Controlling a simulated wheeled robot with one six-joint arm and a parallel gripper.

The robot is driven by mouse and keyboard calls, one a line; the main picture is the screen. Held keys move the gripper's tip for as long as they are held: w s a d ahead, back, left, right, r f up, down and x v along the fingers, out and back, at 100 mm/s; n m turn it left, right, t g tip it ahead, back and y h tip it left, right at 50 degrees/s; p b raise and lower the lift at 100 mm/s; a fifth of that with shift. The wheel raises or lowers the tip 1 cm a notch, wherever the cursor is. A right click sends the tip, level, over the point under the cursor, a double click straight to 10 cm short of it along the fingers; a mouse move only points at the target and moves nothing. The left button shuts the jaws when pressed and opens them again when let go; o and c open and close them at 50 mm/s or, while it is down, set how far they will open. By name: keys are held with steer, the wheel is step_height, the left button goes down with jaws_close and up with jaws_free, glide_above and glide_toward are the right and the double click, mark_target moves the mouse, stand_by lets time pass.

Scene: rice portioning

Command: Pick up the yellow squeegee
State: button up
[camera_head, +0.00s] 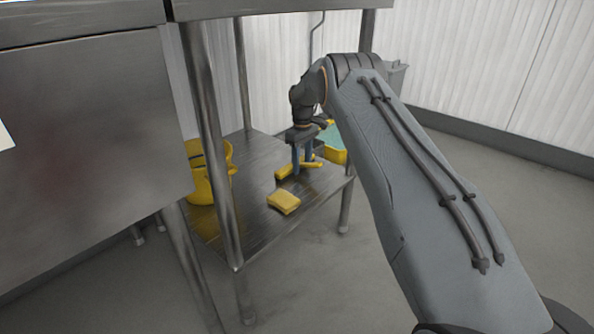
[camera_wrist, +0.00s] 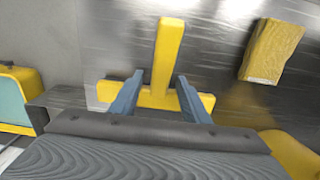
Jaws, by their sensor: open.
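The yellow squeegee (camera_wrist: 169,42) lies on the metal shelf, T-shaped in the wrist view, its handle pointing away from my gripper and its crossbar near the fingers. It also shows in the head view (camera_head: 285,171), partly hidden by my gripper. My gripper (camera_wrist: 160,80) is open, with one blue-grey finger on each side of the squeegee's handle. In the head view my gripper (camera_head: 302,168) points down at the squeegee. I cannot tell whether the fingers touch it.
A yellow sponge-like block (camera_head: 284,202) lies near the shelf's front edge. A yellow bucket (camera_head: 202,187) stands to the left. A yellow and teal container (camera_head: 337,155) is at the right. Table legs (camera_head: 211,130) frame the metal shelf (camera_head: 262,222).

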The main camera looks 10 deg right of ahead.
mark_target(302, 163)
steer(key=shift+f, duration=0.55)
jaws_close()
steer(key=shift+r, duration=0.1)
steer(key=shift+r, duration=0.1)
step_height(302, 163, up, 10)
steer(key=p, duration=0.3)
steer(key=c, duration=0.7)
jaws_free()
jaws_close()
